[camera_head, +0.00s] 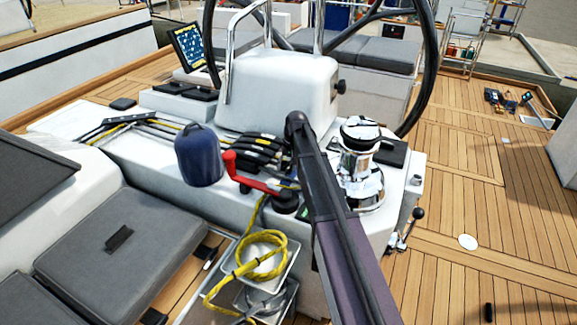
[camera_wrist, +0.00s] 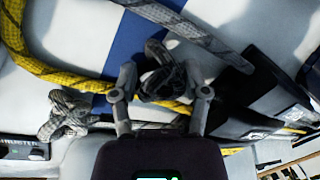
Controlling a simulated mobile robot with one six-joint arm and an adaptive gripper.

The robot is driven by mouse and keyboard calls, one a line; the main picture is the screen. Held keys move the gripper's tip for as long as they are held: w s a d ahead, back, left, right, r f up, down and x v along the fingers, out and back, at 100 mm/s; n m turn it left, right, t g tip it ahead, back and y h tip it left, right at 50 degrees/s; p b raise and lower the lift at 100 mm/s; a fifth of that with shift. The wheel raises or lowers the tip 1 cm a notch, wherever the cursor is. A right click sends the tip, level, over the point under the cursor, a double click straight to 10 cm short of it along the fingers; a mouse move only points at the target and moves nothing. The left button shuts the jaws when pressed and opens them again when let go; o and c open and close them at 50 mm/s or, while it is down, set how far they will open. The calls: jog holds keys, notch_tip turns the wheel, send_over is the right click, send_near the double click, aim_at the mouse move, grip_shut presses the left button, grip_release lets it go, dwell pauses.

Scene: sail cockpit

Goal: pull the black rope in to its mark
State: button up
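In the wrist view, a dark grey-black knotted rope (camera_wrist: 163,75) lies between the two fingers of my gripper (camera_wrist: 165,86). The fingers stand wide apart, one on each side of the knot, and do not clearly press on it. A thick grey rope (camera_wrist: 185,25) crosses the top of this view, and a lighter grey knot (camera_wrist: 70,115) lies to the left. In the head view, my gripper cannot be made out; my dark arm covers part of the console. I cannot pick out a mark on the rope.
A yellow rope (camera_wrist: 45,68) passes close to the gripper and hangs over metal trays (camera_head: 283,262) in the head view. Black clutches (camera_head: 258,150), a red handle (camera_head: 250,175), a dark blue cylinder (camera_head: 199,157) and a chrome winch (camera_head: 361,165) crowd the console. The right deck is mostly open.

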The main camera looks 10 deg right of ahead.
grip_shut()
jog(key=s+d, duration=0.4)
jog(key=d, duration=0.1)
jog(key=shift+s+d, duration=0.1)
jog(key=shift+d, duration=0.15)
jog(key=o, duration=1)
grip_release()
jog(key=shift+a, duration=0.1)
